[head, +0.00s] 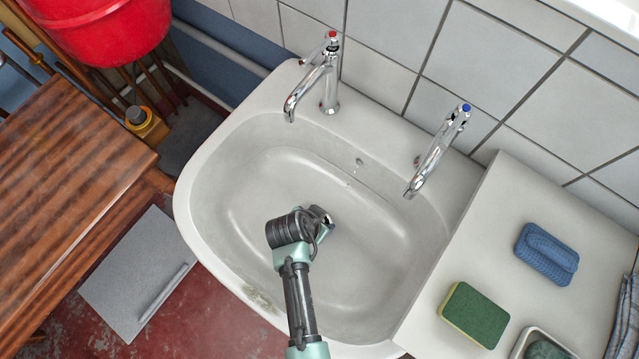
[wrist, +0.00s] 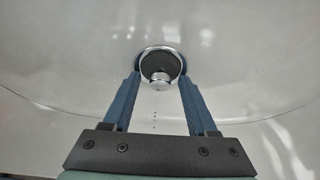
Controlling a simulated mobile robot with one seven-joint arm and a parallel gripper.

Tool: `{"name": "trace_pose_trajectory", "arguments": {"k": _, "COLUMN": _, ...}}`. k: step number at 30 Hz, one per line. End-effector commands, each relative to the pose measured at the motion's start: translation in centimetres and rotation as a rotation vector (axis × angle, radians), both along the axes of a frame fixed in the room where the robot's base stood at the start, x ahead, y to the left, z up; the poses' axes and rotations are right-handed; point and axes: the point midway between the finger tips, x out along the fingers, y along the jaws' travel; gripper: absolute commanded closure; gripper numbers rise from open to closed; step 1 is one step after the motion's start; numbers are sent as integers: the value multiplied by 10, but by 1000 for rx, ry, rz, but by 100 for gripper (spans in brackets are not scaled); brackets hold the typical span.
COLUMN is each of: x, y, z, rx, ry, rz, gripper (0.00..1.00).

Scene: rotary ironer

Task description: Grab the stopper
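The stopper (wrist: 160,68) is a dark round plug with a shiny metal knob, sitting in the metal drain ring at the bottom of the white basin (head: 230,165). My gripper (wrist: 160,82) is open, its two blue fingers apart with the stopper between them in the wrist view. I see no contact between the fingers and the stopper, and the height gap is hard to judge. In the head view my gripper (head: 324,222) is low in the basin, and the arm hides the stopper and drain there.
Two chrome taps, one red-topped (head: 329,85) and one blue-topped (head: 440,150), overhang the basin's back. A white counter at right holds a green sponge (head: 474,315), a blue sponge (head: 546,254) and a soap dish. A wooden surface (head: 70,190) stands at left.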

Motion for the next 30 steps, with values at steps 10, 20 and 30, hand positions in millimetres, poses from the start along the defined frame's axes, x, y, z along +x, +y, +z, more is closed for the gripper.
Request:
{"name": "trace_pose_trajectory", "arguments": {"k": 10, "x": 0, "y": 0, "z": 0, "rx": 0, "ry": 0, "rz": 0, "gripper": 98}}
{"name": "trace_pose_trajectory", "arguments": {"k": 20, "x": 1, "y": 0, "z": 21, "rx": 1, "ry": -4, "rz": 0, "gripper": 98}}
{"name": "trace_pose_trajectory", "arguments": {"k": 30, "x": 1, "y": 0, "z": 84, "rx": 0, "ry": -3, "rz": -1, "gripper": 98}}
